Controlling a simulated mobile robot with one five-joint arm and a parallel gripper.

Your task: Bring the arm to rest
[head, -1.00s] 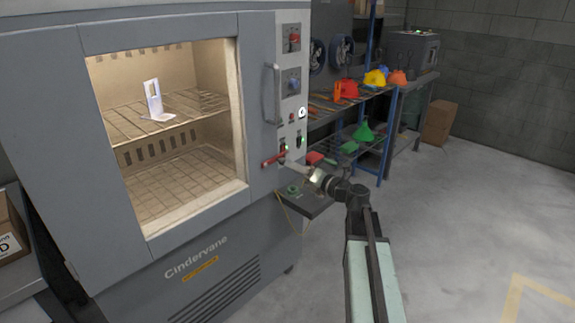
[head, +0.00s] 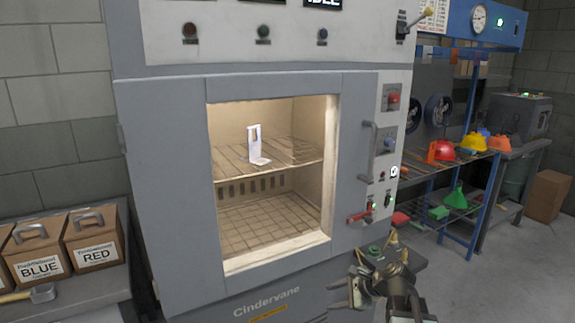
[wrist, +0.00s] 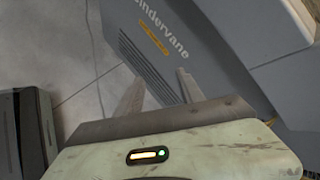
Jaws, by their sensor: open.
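My gripper (head: 358,288) is low in front of the grey oven cabinet (head: 170,180), near its lower right side in the head view. In the wrist view my gripper (wrist: 158,92) has its two fingers apart with nothing between them. The label and vent slots of the cabinet (wrist: 215,70) lie beyond the fingertips. My arm is bent, and much of it is below the head picture's edge.
A white bracket-like piece (head: 257,147) stands on the upper rack inside the lit chamber. A red handle (head: 358,216) and a small shelf (head: 385,255) are close to my arm. Cartons (head: 92,238) stand at left.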

